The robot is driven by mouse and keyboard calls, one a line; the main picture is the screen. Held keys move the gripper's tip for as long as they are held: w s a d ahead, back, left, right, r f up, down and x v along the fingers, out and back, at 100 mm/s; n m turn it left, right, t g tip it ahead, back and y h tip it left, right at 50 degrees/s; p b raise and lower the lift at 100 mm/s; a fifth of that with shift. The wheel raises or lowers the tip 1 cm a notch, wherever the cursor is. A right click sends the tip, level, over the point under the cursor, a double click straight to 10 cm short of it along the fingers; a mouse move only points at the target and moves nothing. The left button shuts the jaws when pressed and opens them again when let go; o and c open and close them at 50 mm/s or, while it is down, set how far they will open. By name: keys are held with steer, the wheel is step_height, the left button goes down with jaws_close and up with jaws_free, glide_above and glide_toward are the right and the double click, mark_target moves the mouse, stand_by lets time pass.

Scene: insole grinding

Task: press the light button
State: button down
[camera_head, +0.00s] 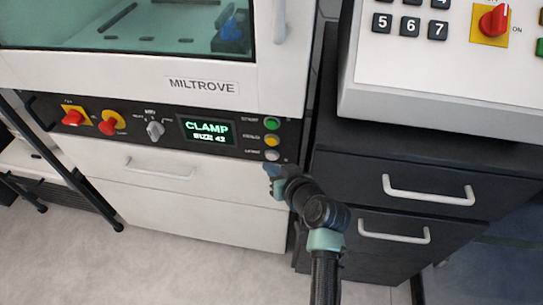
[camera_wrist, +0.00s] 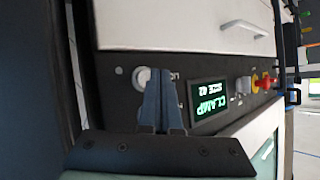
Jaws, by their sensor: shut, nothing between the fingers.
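The light button (camera_head: 272,155) is the white, lowest of three round buttons at the right end of the machine's black control panel (camera_head: 170,148). The green start button (camera_head: 272,124) and a yellow button (camera_head: 272,141) sit above it. My gripper (camera_head: 268,170) is shut and empty, just below the light button in the head view; whether it touches cannot be told. In the wrist view, which shows the panel upside down, the closed fingertips (camera_wrist: 159,72) overlap the right part of the white button (camera_wrist: 142,78) and hide the other buttons.
The panel's display (camera_head: 208,131) reads CLAMP, SIZE 42. Left of it are a grey knob (camera_head: 155,130) and red and orange switches (camera_head: 73,117). White drawers (camera_head: 185,190) lie below. A dark cabinet (camera_head: 420,185) with a keypad console (camera_head: 400,90) stands close on the right.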

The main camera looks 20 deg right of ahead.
steer(key=shift+w, duration=0.1)
stand_by(0.6)
steer(key=shift+w+d+b, duration=0.25)
steer(key=shift+w+b, duration=0.05)
steer(key=shift+w+d+b, duration=0.25)
steer(key=shift+w+b, duration=0.05)
stand_by(0.6)
stand_by(0.4)
steer(key=shift+s+a+p, duration=0.5)
steer(key=shift+s, duration=0.2)
steer(key=s+a, duration=0.1)
steer(key=s+p, duration=0.1)
steer(key=s+a+p, duration=0.1)
steer(key=s, duration=0.1)
steer(key=shift+a, duration=0.35)
